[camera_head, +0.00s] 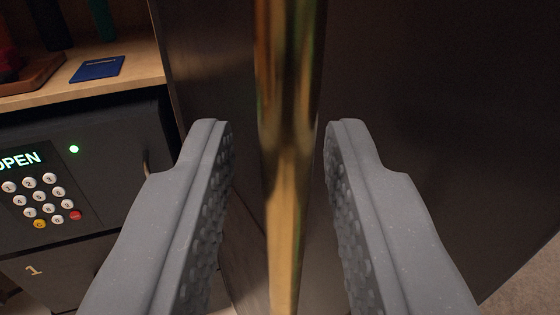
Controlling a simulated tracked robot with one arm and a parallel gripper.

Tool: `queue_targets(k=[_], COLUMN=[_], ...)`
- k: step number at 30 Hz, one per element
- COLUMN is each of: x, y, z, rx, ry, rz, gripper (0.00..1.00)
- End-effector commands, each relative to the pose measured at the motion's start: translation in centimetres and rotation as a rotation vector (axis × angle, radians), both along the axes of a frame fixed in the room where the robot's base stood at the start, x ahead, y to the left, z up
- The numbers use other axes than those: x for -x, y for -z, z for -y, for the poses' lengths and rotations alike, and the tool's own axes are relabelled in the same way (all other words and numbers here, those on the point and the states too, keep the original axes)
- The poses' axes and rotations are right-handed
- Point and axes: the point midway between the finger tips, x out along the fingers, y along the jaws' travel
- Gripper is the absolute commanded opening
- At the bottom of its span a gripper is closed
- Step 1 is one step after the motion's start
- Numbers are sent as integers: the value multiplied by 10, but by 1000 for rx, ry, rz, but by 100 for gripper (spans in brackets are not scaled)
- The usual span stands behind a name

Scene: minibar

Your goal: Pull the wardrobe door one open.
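A dark wardrobe door (430,80) fills the right half of the view. A shiny brass vertical bar handle (287,110) runs down the middle of the view in front of it. My gripper (279,135) is open, with one grey ribbed finger on each side of the handle. A visible gap separates the handle from both fingers, so neither appears to touch it. The handle's top and bottom ends are out of view. I cannot tell whether the door stands ajar.
At left, a dark safe (90,180) with a keypad shows a lit "OPEN" display. Above it, a wooden shelf (130,72) holds a blue booklet (97,69), a wooden tray (35,76) and bottle-like items. A patch of floor (530,285) shows at lower right.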

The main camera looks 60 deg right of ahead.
Motion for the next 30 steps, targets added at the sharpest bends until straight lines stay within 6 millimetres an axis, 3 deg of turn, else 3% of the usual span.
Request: queue_targets(k=[14, 24, 30], x=[-1, -1, 6], y=[-1, -34, -35], z=[4, 1, -1], rx=[-1, -2, 2], ry=[6, 2, -2], rz=[0, 1, -2], gripper=[26, 26, 26])
